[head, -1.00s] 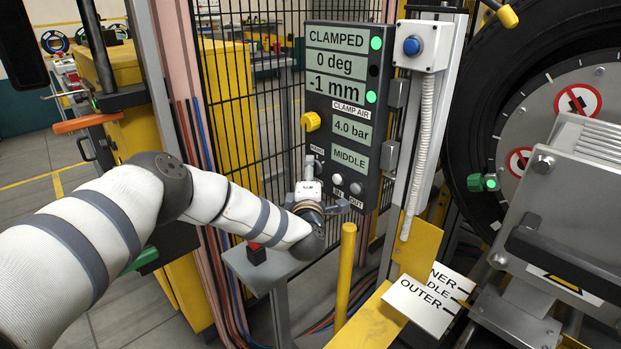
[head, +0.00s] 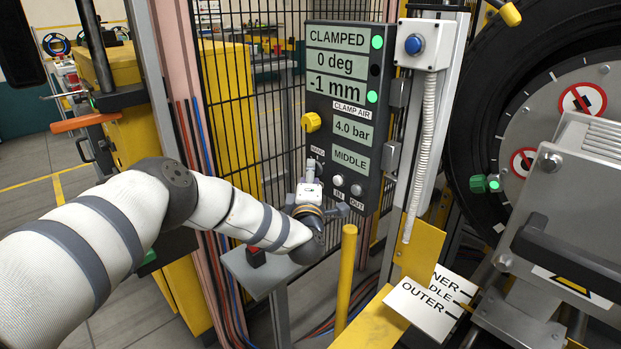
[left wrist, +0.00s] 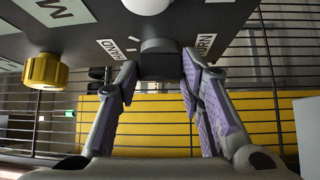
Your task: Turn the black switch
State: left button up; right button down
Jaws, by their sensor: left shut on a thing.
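The black switch (left wrist: 161,67) shows in the left wrist view as a dark block under the panel face, between the two fingers. Labels that seem to read HAND and TURN lie on either side of it. My left gripper (left wrist: 158,80) is shut on the switch, one finger on each side. In the head view my left gripper (head: 311,174) is at the lower left of the dark control panel (head: 322,110), and it hides most of the switch. The panel reads CLAMPED, 0 deg, -1 mm, 4.0 bar and MIDDLE. My right gripper is not in view.
A yellow knob (head: 312,122) and two round buttons (head: 347,185) are on the panel near the gripper. A blue button box (head: 424,45) stands to its right. A yellow post (head: 345,265) rises below. The tyre (head: 460,130) and clamp machine fill the right side.

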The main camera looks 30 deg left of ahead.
pick_arm(q)
jog(key=shift+a+f+m+t+h+b, duration=0.1)
jog(key=shift+f+m+t+h+b, duration=0.15)
jog(key=shift+m+t+b, duration=1)
jog(key=shift+f+m+t+h+b, duration=0.15)
jog(key=shift+m+t+h+b, duration=0.15)
jog(key=shift+m+t+b, duration=0.9)
jog(key=shift+a+f+m+t+h+b, duration=0.1)
jog(key=shift+f+m+t+h+b, duration=0.15)
jog(key=shift+m+t+b, duration=1)
pick_arm(e)
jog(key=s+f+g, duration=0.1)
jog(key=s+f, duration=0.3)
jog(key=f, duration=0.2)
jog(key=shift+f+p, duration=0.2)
jog(key=shift+p, duration=0.15)
pick_arm(q)
jog(key=shift+r+m+g, duration=0.1)
jog(key=shift+m+g, duration=0.4)
jog(key=shift+m, duration=0.1)
jog(key=o, duration=1.2)
jog(key=shift+c, duration=0.2)
jog(key=v, duration=1.2)
